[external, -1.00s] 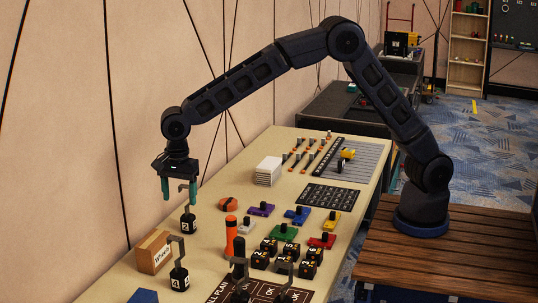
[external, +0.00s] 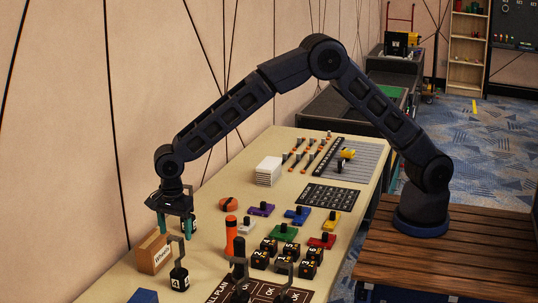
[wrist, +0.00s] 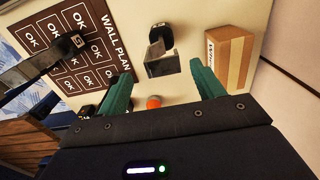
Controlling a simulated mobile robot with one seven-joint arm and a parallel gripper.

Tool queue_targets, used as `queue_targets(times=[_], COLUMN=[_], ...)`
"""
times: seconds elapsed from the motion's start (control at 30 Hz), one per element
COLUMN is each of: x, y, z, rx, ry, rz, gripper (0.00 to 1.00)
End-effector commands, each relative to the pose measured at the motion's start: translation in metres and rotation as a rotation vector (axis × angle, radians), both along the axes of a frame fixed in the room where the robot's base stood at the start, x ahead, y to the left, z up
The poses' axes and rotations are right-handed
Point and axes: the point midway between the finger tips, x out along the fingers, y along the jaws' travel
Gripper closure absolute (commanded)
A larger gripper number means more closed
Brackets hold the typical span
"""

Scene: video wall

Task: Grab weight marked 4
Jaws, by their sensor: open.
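The weight marked 4 (external: 180,279) is a black block with a grey hook on top. It stands upright on the table in front of the Wheels box. In the wrist view a black weight (wrist: 161,34) with its grey hook (wrist: 160,60) shows beyond the fingertips; its mark is not readable there, but its place beside the box fits the 4. My gripper (external: 177,226) is open and empty, with green fingers, above and slightly behind the hook. The fingers (wrist: 162,82) point toward the weight in the wrist view. The weight marked 2 is mostly hidden behind my gripper.
The Wheels box (external: 154,252) stands close beside the weight. An orange cylinder (external: 230,236) stands to the right. Other hooked weights (external: 239,262) stand on the dark wall plan sheet (external: 262,291). Several black numbered cubes (external: 269,246) and coloured pieces lie farther right. A blue item (external: 143,296) is at the front.

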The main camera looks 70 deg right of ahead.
Motion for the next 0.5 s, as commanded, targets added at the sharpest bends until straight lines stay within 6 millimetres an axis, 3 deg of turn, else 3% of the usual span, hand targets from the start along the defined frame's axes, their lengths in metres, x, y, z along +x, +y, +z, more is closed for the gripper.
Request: queue_targets(times=[0.23, 0.5], x=[0.004, 0.004], y=[0.0, 0.001], z=[-0.034, -0.038], rx=[-0.001, 0.0], ry=[0.001, -0.001], rz=[0.0, 0.0], gripper=[0.33, 0.33])
